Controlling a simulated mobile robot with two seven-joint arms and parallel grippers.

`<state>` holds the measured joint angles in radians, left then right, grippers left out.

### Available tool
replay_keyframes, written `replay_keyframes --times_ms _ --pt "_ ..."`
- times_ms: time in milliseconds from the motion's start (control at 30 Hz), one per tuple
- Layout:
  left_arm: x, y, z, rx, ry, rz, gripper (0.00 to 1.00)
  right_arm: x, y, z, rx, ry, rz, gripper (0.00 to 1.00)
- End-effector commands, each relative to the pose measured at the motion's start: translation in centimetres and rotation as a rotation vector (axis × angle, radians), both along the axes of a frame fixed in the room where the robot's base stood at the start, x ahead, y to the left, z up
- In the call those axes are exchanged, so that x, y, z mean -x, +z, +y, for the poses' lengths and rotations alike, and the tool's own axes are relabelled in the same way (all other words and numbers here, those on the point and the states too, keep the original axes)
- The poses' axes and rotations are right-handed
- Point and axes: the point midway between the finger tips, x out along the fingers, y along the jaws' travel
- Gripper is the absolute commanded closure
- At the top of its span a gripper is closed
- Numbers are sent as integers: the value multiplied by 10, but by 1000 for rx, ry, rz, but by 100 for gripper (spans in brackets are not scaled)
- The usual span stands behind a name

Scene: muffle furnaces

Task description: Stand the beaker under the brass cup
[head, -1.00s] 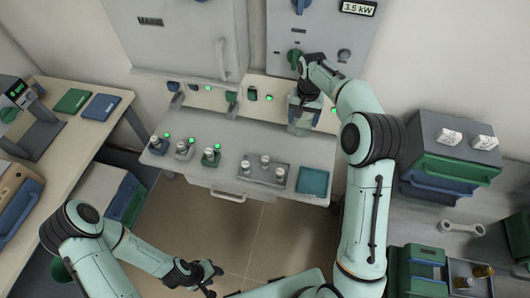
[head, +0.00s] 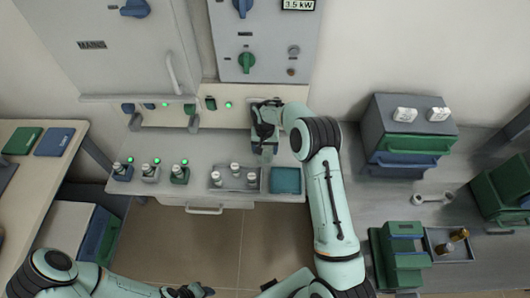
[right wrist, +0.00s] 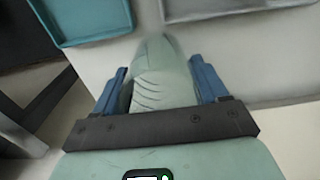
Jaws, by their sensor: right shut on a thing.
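My right gripper (head: 264,142) is over the back bench, in front of a small grey unit (head: 266,104) at the wall. In the right wrist view its blue fingers (right wrist: 160,82) are shut on a pale, greenish, see-through vessel with light ring marks, which looks like the beaker (right wrist: 163,85). The beaker's lower part is blurred, and in the head view the gripper mostly hides it. I cannot make out a brass cup for certain. My left gripper (head: 190,291) is at the bottom edge, low and away from the bench; its fingers are too small to read.
On the bench (head: 225,200) stand a grey tray (head: 247,188) with several white-capped bottles and a teal tray (head: 286,181). Several bottles in holders are farther left.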

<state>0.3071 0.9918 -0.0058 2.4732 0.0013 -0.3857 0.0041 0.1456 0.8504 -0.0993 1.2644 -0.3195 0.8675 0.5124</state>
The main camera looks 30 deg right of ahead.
Motion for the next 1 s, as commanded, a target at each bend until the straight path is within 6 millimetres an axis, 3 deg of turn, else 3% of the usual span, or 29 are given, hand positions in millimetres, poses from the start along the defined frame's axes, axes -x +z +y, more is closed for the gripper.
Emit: replay_keyframes --times_ms 167,533,567,633,1000 --pt "-2 2 0 0 0 -2 57 1 -27 0 -1 -1 3 59" --pt "-1 1 0 0 0 -1 57 1 -31 0 0 0 2 59" --pt "-1 1 0 0 0 -1 57 1 -32 0 0 0 2 24" --pt "-1 1 0 0 0 -1 57 0 -31 0 0 0 1 2" --pt "-2 2 0 0 0 -2 57 0 -26 0 0 0 0 2"
